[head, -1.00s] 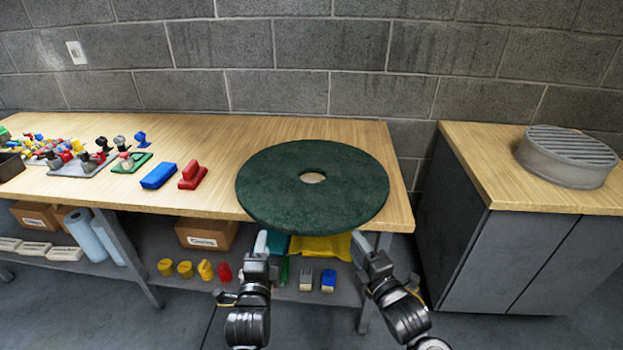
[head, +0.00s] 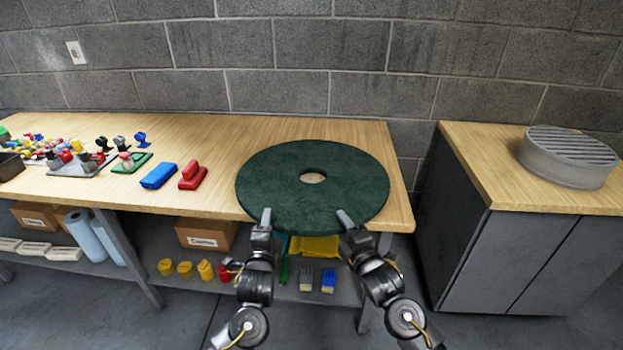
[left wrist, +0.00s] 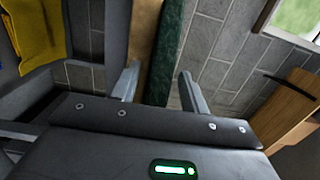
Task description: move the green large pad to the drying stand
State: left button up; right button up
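The green large pad (head: 270,182), a thick dark green disc with a round hole in its middle, lies flat on the wooden workbench, its front edge over the bench's front edge. My left gripper (head: 266,217) is at the pad's front left edge. In the left wrist view its fingers (left wrist: 158,88) are spread, with the pad's green edge (left wrist: 167,50) between or just beyond them. My right gripper (head: 346,217) is at the pad's front right edge; its finger gap is not clear. The drying stand (head: 568,157), a round grey slatted drum, stands on the cabinet at the right.
The workbench (head: 225,135) holds a blue block (head: 158,175), a red block (head: 193,176) and small coloured parts at left. A gap separates the bench from the grey cabinet (head: 490,245). The lower shelf holds boxes, rolls and a yellow cloth (head: 314,247).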

pick_arm(q)
grip_shut()
pick_arm(e)
grip_shut()
pick_arm(q)
jog(key=shift+r, duration=0.1)
pick_arm(e)
jog(key=shift+r, duration=0.1)
